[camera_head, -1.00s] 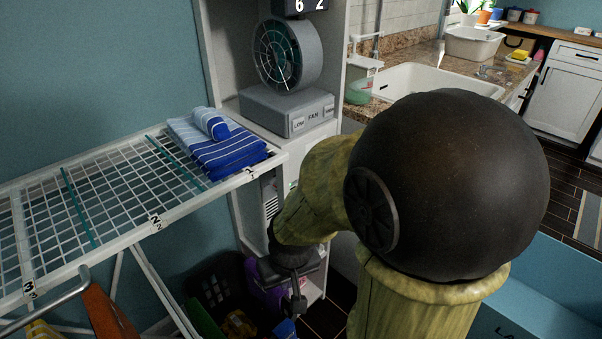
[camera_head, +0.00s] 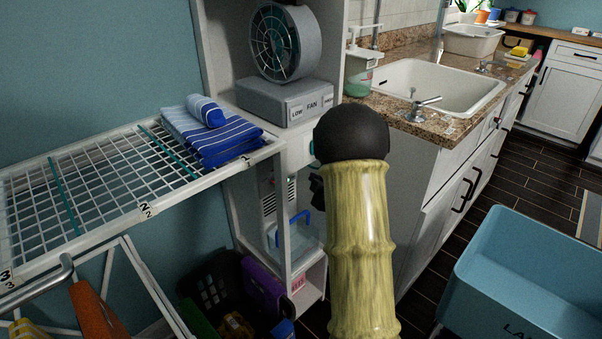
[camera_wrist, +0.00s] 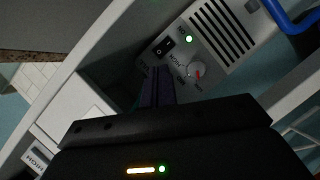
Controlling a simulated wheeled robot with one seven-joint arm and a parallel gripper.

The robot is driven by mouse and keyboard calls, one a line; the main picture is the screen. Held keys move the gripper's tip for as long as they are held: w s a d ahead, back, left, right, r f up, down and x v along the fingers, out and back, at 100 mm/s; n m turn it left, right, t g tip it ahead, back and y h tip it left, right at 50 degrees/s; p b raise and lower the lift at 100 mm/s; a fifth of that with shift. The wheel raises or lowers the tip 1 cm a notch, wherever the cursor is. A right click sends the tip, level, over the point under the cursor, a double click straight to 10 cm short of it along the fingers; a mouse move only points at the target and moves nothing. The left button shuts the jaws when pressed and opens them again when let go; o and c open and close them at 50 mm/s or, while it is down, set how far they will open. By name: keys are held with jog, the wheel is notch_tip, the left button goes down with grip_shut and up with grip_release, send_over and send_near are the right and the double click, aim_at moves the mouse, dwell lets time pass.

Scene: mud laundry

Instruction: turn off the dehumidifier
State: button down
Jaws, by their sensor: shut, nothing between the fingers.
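The dehumidifier (camera_wrist: 215,72) shows in the wrist view as a grey panel with dark vent slots. It bears a black rocker switch (camera_wrist: 165,46), a lit green light (camera_wrist: 190,39) and a round knob (camera_wrist: 196,70) with a red mark. In the head view the dehumidifier (camera_head: 268,207) stands inside the white shelf unit, partly hidden by a shelf post. My gripper (camera_wrist: 157,72) is shut and empty, with its fingertips just below the switch in the picture; I cannot tell whether they touch. In the head view my arm mostly hides the gripper.
The white shelf unit (camera_head: 312,283) frames the dehumidifier closely. A fan (camera_head: 284,42) stands on the shelf above. A drying rack (camera_head: 110,235) with folded towels (camera_head: 210,135) is at left. A sink counter (camera_head: 432,123) is at right, with a blue tub (camera_head: 535,280) below.

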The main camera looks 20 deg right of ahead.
jog(key=s+d+f+n+t+y+b, duration=0.2)
jog(key=n+y, duration=0.4)
jog(key=n, duration=0.4)
notch_tip(320, 180, down, 2)
jog(key=d+t, duration=0.1)
jog(key=d, duration=0.1)
jog(key=shift+s+d+f+y, duration=0.2)
jog(key=shift+s+d+y, duration=0.15)
jog(key=shift+y, duration=0.05)
jog(key=shift+w, duration=0.15)
jog(key=b+x, duration=0.3)
jog(key=x, duration=1.1)
jog(key=shift+r, duration=0.2)
jog(key=shift+d, duration=0.1)
